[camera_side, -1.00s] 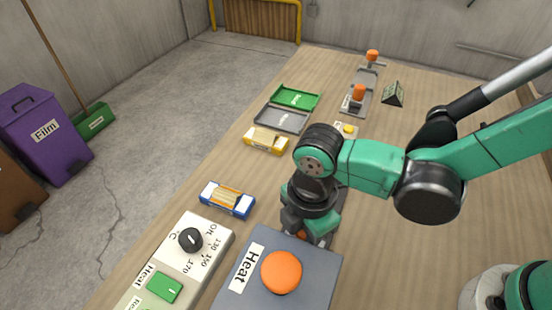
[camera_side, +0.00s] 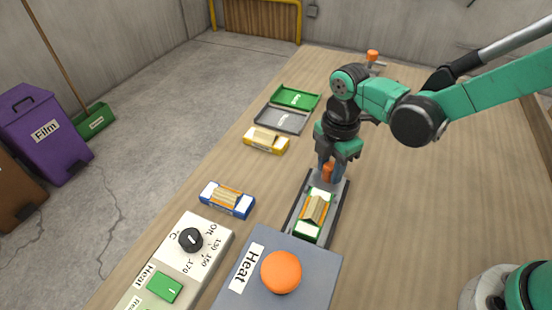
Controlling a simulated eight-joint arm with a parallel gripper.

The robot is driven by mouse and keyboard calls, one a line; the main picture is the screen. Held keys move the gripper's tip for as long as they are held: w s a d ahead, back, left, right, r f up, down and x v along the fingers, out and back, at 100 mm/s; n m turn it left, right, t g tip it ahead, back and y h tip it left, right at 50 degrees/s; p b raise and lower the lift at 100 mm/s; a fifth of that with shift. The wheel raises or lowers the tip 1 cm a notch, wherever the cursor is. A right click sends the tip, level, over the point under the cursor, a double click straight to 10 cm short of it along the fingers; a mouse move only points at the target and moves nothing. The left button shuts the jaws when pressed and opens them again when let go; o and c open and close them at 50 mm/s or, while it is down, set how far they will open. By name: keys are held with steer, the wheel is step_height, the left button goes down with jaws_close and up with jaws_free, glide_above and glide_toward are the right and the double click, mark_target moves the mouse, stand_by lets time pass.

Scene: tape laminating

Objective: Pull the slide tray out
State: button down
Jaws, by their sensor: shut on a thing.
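The slide tray (camera_side: 303,227) is a dark, narrow tray on a grey track (camera_side: 341,196), extending out from the far side of the grey Heat box (camera_side: 262,290). A green and white holder with a tan, orange-edged piece (camera_side: 314,208) lies in the tray. An orange knob (camera_side: 327,172) stands at the tray's far end. My gripper (camera_side: 327,167) points down and is shut on this knob; its fingers partly hide it.
A control panel (camera_side: 205,241) with a black dial and green switch stands left of the Heat box. A blue box (camera_side: 227,199), a yellow box (camera_side: 266,141), and grey (camera_side: 282,121) and green (camera_side: 296,97) trays line the left edge.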

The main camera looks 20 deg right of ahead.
steer(key=shift+w+d, duration=0.2)
steer(key=shift+w, duration=0.05)
steer(key=c, duration=0.8)
jaws_free()
steer(key=shift+s+r, duration=0.1)
steer(key=shift+r, duration=2.7)
